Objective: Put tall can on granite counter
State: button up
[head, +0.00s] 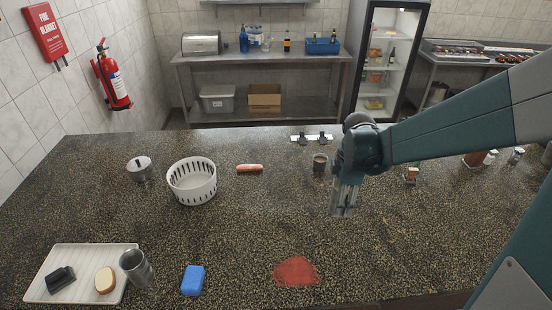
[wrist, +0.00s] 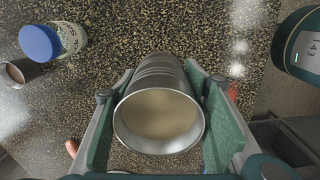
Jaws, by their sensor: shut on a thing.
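My gripper (head: 345,208) is over the middle right of the dark speckled granite counter (head: 230,240). In the wrist view its two green finger pads (wrist: 160,112) are shut on a ribbed silver can (wrist: 158,75), one on each side. The can's open rim faces the wrist camera and its inside looks beige. In the head view the fingers and the can are hard to tell apart. I cannot tell whether its far end touches the counter. Another silver metal can (head: 136,268) stands tilted at the right edge of a cream tray (head: 85,250).
A white basket (head: 192,180), a lidded pot (head: 139,168), a sausage (head: 250,168) and a brown cup (head: 320,163) stand behind. A blue sponge (head: 193,280) and a red patch (head: 296,271) lie in front. A blue-lidded jar (wrist: 55,42) shows in the wrist view. The centre counter is clear.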

jog(key=w+d+p, duration=0.1)
jog(key=w+d, duration=0.7)
jog(key=d, duration=0.6)
jog(key=w+d, duration=0.8)
jog(key=d, duration=0.6)
jog(key=w+d+f+m, duration=0.1)
jog(key=d+f, duration=0.1)
jog(key=d, duration=2.8)
jog(key=shift+w+d+p, duration=0.15)
jog(key=shift+d+p, duration=0.25)
jog(key=shift+p, duration=0.05)
jog(key=shift+f, duration=3.1)
jog(key=shift+f, duration=0.1)
jog(key=shift+f+p, duration=0.35)
jog(key=shift+f, duration=1.45)
